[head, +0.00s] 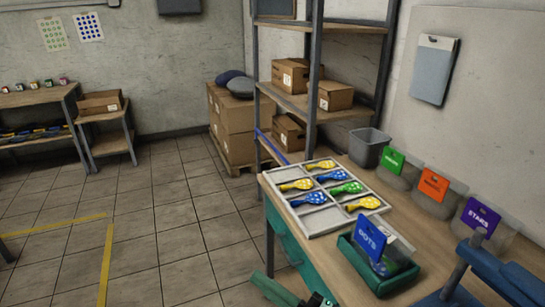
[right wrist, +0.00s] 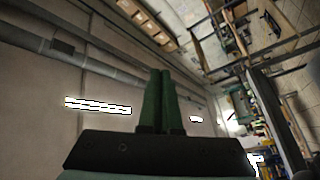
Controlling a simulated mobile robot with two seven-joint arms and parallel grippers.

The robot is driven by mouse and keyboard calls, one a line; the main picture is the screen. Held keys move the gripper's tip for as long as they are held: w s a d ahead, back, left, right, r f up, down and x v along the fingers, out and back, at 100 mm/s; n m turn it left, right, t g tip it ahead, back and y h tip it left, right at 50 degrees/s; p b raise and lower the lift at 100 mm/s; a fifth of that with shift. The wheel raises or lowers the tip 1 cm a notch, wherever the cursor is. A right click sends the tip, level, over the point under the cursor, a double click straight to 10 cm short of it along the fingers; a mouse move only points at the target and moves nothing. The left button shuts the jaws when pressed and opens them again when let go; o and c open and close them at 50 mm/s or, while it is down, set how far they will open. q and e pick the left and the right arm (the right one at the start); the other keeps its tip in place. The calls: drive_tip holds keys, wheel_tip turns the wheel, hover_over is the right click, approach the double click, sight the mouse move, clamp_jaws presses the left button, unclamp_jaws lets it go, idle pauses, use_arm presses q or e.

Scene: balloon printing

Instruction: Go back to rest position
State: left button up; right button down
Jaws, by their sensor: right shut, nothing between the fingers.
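My right gripper (right wrist: 161,75) is shut and empty in the right wrist view, its two dark green fingers together and pointing up toward the ceiling. In the head view a green part of it (head: 268,285) shows at the bottom edge, in front of the table's front side. My left gripper is not in view. A white sectioned tray (head: 320,220) on the table holds several yellow, blue and green dotted balloons (head: 331,176). A blue DOTS pouch (head: 370,238) stands in a green tray (head: 352,258) nearer to me.
Clear bins labelled green (head: 391,161), orange (head: 434,185) and purple STARS (head: 480,215) line the table's back edge, beside a grey bin (head: 369,147). A blue device (head: 495,270) stands at lower right. Shelves with boxes (head: 290,74) stand behind. Tiled floor (head: 165,230) at left is clear.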

drive_tip(key=s+d+f+m+h, duration=0.4)
drive_tip(key=d+f+m+h, duration=0.3)
drive_tip(key=f, duration=0.3)
drive_tip(key=s+d+f+m+h, duration=0.3)
drive_tip(key=d+f+m+h, duration=0.35)
drive_tip(key=f+m, duration=0.35)
drive_tip(key=s+d+f+m+g+h, duration=0.1)
drive_tip(key=s+d+f+g, duration=0.1)
drive_tip(key=s+d+f, duration=0.2)
drive_tip(key=s+f, duration=0.3)
drive_tip(key=s, duration=0.1)
drive_tip(key=shift+s+d+f+m+g, duration=0.25)
drive_tip(key=shift+d+f+m+g, duration=0.05)
drive_tip(key=shift+d+m+g, duration=0.1)
drive_tip(key=c, duration=1.6)
unclamp_jaws()
drive_tip(key=shift+a, duration=0.1)
